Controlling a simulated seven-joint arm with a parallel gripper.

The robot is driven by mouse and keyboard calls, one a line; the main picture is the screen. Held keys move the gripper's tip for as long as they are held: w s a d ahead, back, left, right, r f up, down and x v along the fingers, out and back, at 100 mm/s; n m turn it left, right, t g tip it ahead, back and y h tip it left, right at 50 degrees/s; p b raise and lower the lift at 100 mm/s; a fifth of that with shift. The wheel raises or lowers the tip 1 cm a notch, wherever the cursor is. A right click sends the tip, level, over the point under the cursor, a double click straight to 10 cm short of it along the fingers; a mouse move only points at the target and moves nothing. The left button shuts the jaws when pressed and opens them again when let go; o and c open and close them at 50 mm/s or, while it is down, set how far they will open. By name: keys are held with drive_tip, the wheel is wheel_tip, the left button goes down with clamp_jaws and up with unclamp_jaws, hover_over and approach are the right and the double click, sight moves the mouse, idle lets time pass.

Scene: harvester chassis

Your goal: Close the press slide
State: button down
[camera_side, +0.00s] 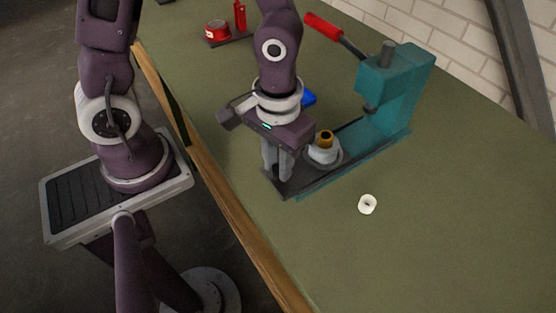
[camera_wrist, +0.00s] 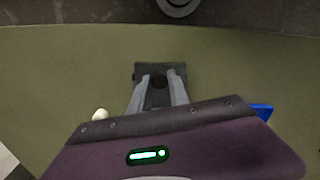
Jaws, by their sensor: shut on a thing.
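The teal arbor press (camera_side: 397,92) stands on the bench with its red-handled lever raised to the left. Its slide (camera_side: 297,184) is a dark plate reaching out from the press toward the front bench edge. On the slide sits a pale round fixture (camera_side: 324,154) with a brass-coloured part (camera_side: 325,138) upright in it, out from under the ram. My gripper (camera_side: 277,174) points down at the slide's outer end, its fingers shut on the slide's handle.
A white ring (camera_side: 367,204) lies on the green bench (camera_side: 440,220) right of the slide. A blue object (camera_side: 309,98) sits behind my gripper, partly hidden. Red items (camera_side: 217,31) stand at the back left. The bench at front right is clear.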

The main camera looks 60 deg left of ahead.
sight(330, 133)
drive_tip(key=w, duration=1.2)
drive_tip(key=shift+w+r, duration=0.1)
drive_tip(key=c, duration=1.4)
unclamp_jaws()
drive_tip(key=shift+o, duration=0.8)
wheel_tip(330, 133, up, 7)
